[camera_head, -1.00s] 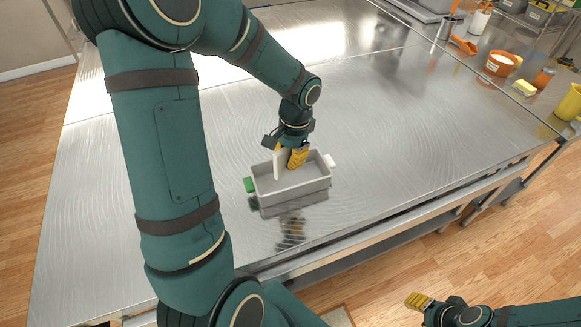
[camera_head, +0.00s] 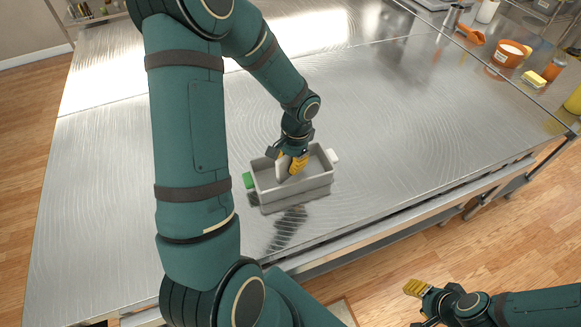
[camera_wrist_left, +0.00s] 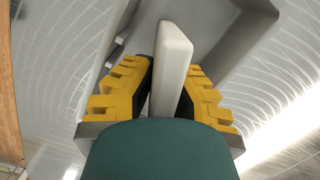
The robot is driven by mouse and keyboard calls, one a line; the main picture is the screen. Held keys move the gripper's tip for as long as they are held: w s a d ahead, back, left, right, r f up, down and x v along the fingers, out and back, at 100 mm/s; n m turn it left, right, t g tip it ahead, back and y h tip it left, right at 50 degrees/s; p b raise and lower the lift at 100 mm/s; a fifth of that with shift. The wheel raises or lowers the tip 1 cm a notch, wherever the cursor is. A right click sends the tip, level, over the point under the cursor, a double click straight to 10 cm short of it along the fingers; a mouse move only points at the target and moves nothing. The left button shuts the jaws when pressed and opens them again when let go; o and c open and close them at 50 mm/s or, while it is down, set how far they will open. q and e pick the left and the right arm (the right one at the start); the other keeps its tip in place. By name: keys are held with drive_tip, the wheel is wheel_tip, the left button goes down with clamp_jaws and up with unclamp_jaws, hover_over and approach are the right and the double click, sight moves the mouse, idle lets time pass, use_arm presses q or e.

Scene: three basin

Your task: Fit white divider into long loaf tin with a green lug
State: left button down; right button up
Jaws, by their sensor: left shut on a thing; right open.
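The long loaf tin (camera_head: 297,197) is a grey box on the steel table, with a green lug (camera_head: 249,180) on its left end and a white lug (camera_head: 332,155) on its right end. My left gripper (camera_head: 291,166) is shut on the white divider (camera_head: 282,168), and its fingers reach down inside the tin's opening. In the left wrist view the divider (camera_wrist_left: 171,65) stands between the yellow fingers, with the grey tin wall (camera_wrist_left: 240,35) beyond. The divider's lower edge is hidden, so I cannot tell whether it touches the floor. My right gripper (camera_head: 418,297) is open and empty, off the table's front edge.
At the back right stand an orange tub (camera_head: 511,54), a yellow block (camera_head: 534,79), an orange scoop (camera_head: 471,36) and a yellow container (camera_head: 574,101). The table around the tin (camera_head: 400,130) is clear. My left arm covers much of the left side.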

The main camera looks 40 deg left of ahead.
use_arm(q)
drive_tip(key=shift+w+f, duration=0.1)
drive_tip(key=shift+f, duration=0.8)
drive_tip(key=shift+f, duration=0.15)
drive_tip(key=c, duration=1.1)
unclamp_jaws()
drive_tip(key=shift+c, duration=0.2)
drive_tip(key=shift+r, duration=0.35)
drive_tip(key=r, duration=0.4)
drive_tip(key=w+r, duration=0.1)
drive_tip(key=r, duration=0.2)
drive_tip(key=r+p, duration=0.1)
drive_tip(key=r, duration=0.3)
drive_tip(key=shift+w+d+r, duration=0.1)
drive_tip(key=shift+w+r, duration=0.2)
drive_tip(key=shift+w, duration=0.05)
